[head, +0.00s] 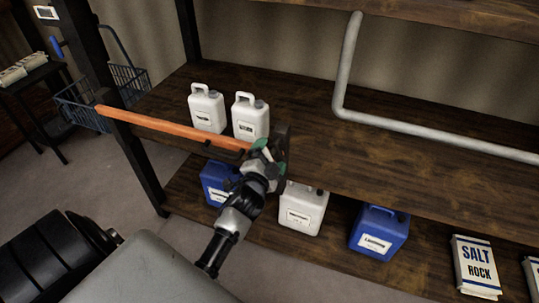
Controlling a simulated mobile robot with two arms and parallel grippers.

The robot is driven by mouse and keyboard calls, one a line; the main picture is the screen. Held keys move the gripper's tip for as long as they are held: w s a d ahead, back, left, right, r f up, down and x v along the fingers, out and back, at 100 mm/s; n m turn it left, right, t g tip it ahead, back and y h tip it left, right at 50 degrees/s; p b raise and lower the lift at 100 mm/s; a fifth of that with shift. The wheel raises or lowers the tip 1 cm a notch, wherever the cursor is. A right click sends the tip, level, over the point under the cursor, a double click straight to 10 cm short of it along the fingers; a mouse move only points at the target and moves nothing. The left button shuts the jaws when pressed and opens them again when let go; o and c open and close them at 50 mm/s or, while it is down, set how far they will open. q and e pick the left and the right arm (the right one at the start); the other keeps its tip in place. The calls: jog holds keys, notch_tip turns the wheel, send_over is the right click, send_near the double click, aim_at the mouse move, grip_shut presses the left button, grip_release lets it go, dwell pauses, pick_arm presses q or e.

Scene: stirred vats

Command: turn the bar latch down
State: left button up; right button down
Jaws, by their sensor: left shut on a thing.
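The bar latch is a long orange bar (170,128) in front of the middle shelf. It runs from the dark shelf post at the left to my left gripper. My left gripper (259,153) is shut on the bar near its right end, and the fingers hide that end. A dark upright piece (281,145) stands just behind and right of the gripper; I cannot tell whether the bar rests in it. My right gripper is not in view.
Two white jugs (206,108) stand on the middle shelf (315,150) behind the bar. Below are blue jugs (378,232), a white jug (303,208) and salt bags (475,264). A grey pipe (345,70) bends along the shelf at right. A wire basket (88,100) is at left.

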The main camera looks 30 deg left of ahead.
pick_arm(q)
jog(key=m, duration=0.4)
jog(key=shift+f+m, duration=0.2)
jog(key=shift+m, duration=0.2)
jog(key=shift+s, duration=0.1)
jog(key=o, duration=0.7)
jog(key=b+v, duration=0.2)
jog(key=v, duration=0.8)
jog(key=shift+s, duration=0.35)
